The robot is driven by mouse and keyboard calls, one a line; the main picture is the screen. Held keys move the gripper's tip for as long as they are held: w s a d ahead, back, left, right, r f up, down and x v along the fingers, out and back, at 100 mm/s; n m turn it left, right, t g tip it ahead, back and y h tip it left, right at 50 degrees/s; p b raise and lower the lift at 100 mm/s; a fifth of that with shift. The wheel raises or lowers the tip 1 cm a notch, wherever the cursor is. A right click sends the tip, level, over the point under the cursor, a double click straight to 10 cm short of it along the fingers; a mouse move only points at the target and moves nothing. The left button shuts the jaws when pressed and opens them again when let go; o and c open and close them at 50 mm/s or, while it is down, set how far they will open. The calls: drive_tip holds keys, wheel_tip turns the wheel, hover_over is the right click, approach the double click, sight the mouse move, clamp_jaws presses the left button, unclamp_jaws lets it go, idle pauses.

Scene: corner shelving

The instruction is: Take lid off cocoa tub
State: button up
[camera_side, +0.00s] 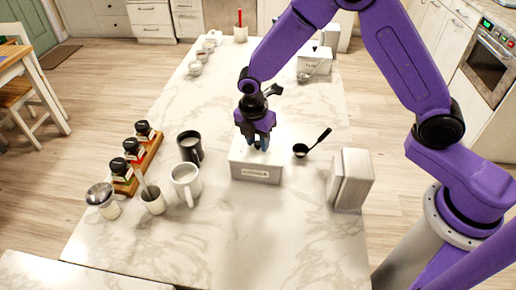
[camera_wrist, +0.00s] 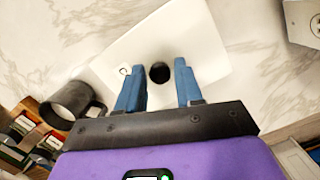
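A white box-shaped tub (camera_side: 256,173) stands on the marble table in the side view; its front label is too small to read surely. Its pale square lid (camera_wrist: 205,55) is on top, with a round black knob (camera_wrist: 160,72) in the wrist view. My gripper (camera_side: 258,145) points down over the lid. In the wrist view my gripper (camera_wrist: 158,65) is open, with one blue finger on each side of the knob and gaps between. The fingers hide the knob in the side view. I cannot tell how far down the fingertips reach.
A dark mug (camera_side: 190,147) and white mug (camera_side: 185,183) stand left of the tub. A black scoop (camera_side: 302,150) lies to its right, near a pale upright block (camera_side: 349,180). A spice rack (camera_side: 137,165) is further left. Another white tub (camera_side: 313,66) stands behind.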

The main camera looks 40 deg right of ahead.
clamp_jaws()
